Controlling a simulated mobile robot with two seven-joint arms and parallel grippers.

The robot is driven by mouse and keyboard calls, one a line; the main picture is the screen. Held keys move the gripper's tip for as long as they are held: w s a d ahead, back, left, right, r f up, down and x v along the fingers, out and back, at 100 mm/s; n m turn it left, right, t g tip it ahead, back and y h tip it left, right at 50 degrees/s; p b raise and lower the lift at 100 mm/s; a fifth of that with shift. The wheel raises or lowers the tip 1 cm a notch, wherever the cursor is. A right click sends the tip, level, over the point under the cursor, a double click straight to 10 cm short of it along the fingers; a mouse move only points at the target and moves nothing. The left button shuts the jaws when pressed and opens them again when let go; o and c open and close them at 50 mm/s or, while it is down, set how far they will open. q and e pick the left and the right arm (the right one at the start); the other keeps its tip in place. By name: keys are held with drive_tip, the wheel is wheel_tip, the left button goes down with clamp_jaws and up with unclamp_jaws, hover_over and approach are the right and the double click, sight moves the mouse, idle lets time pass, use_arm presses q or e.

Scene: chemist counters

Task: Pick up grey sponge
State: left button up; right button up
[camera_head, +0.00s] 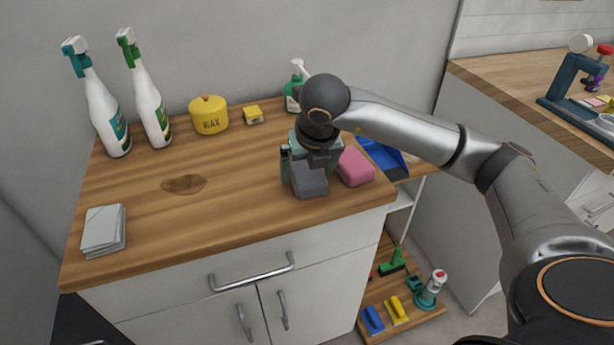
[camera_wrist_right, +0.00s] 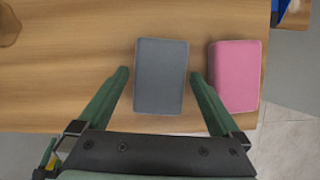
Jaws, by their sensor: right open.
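The grey sponge (camera_head: 309,181) lies on the wooden counter (camera_head: 240,207), just left of a pink sponge (camera_head: 356,166). My right gripper (camera_head: 305,172) is above the grey sponge, pointing down, and partly hides it in the head view. In the right wrist view the grey sponge (camera_wrist_right: 161,76) lies between the two green fingers of my right gripper (camera_wrist_right: 162,80), which is open and holds nothing. The right finger is in the narrow gap beside the pink sponge (camera_wrist_right: 234,75). I cannot tell how high the fingertips are above the counter. My left gripper is not in view.
Two white spray bottles (camera_head: 103,108), a yellow wax tin (camera_head: 209,115), a small yellow box (camera_head: 253,115) and a green spray bottle (camera_head: 293,92) stand at the back. White cloths (camera_head: 103,229) lie at front left. A brown stain (camera_head: 184,184) marks the clear middle.

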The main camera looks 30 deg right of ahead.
drive_tip(key=c, duration=1.2)
drive_tip(key=shift+o, duration=0.2)
drive_tip(key=shift+r, duration=0.15)
